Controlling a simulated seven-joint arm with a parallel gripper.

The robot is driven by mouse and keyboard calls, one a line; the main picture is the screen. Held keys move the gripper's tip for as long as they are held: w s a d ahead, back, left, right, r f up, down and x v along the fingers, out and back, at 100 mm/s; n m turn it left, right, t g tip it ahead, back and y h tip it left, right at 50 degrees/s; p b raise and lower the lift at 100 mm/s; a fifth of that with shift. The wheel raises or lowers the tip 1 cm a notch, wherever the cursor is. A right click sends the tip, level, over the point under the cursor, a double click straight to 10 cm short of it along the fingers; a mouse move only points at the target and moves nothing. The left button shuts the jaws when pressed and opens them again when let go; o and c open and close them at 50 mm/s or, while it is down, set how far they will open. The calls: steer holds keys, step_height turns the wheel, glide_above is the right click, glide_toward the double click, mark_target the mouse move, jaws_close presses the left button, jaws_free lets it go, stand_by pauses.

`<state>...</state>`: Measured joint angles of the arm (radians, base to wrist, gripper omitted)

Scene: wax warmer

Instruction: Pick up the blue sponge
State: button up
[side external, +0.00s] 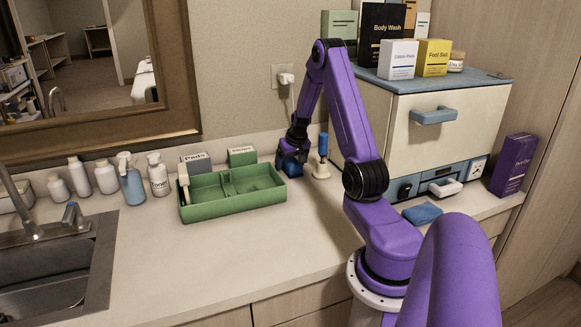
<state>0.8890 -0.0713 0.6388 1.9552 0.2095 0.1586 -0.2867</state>
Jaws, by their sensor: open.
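A blue block (291,167), which looks like the blue sponge, is on the counter just right of the green tray. My gripper (291,153) points down right over it, with its fingers at the block's top. The gripper is open. The fingers are dark and small here, so I cannot tell whether they straddle or touch the block. A flat blue piece (422,213), like a folded cloth, lies on the counter in front of the cream cabinet.
The green divided tray (232,203) stands left of my gripper, with small labelled boxes behind it. A blue-handled item (322,157) stands close on the right. The cream cabinet (443,135) carries boxes. Bottles and a sink are at left. The front counter is clear.

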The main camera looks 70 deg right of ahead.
steer(key=shift+f, duration=0.25)
stand_by(0.5)
steer(key=c, duration=1)
